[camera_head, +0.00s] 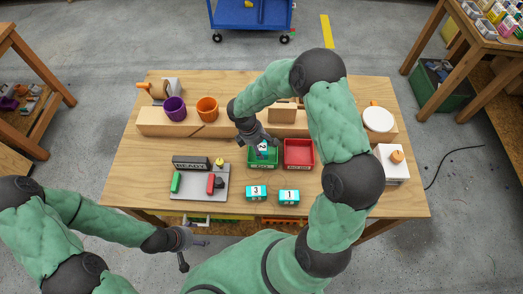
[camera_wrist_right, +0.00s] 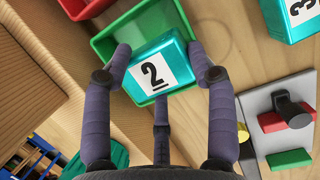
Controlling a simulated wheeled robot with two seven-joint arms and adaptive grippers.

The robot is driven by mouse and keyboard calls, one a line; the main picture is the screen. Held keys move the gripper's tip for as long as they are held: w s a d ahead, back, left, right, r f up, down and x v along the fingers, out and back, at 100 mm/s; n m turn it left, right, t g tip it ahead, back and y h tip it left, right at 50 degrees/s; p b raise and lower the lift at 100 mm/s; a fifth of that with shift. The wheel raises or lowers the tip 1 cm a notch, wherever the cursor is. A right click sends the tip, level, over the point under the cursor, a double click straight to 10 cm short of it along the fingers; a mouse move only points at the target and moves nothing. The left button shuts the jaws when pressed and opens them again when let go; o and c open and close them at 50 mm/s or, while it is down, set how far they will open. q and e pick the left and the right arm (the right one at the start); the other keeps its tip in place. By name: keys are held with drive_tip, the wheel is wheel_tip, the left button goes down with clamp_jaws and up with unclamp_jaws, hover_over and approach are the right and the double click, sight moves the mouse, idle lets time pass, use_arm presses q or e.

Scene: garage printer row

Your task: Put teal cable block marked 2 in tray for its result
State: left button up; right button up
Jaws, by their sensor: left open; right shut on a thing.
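The teal block marked 2 (camera_head: 263,147) is held by my right gripper (camera_head: 262,143) at the green tray (camera_head: 263,166). The red tray (camera_head: 299,153) stands just right of the green one and looks empty. Teal blocks marked 3 (camera_head: 256,193) and 1 (camera_head: 289,197) rest in front. My left gripper (camera_head: 187,247) is open and empty, off the table's front edge.
A grey test board (camera_head: 207,193) with a READY display (camera_head: 191,163), a yellow lamp (camera_head: 219,161) and green and red parts lies left of the trays. A wooden ledge (camera_head: 160,122) with purple (camera_head: 174,108) and orange cups (camera_head: 207,108) runs behind. The left tabletop is clear.

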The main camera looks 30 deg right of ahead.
sight(262, 150)
drive_tip(key=shift+w+d+f, duration=0.35)
drive_tip(key=shift+w+f, duration=0.1)
drive_tip(key=shift+f, duration=0.2)
wheel_tip(262, 150, down, 4)
drive_tip(key=shift+w+d+r+b, duration=0.15)
drive_tip(key=shift+b, duration=0.25)
drive_tip(key=shift+r, duration=0.1)
drive_tip(key=o, duration=1)
drive_tip(key=shift+o, duration=0.2)
drive_tip(key=p+v, duration=0.1)
drive_tip(key=v, duration=1.1)
drive_tip(key=shift+p, duration=0.4)
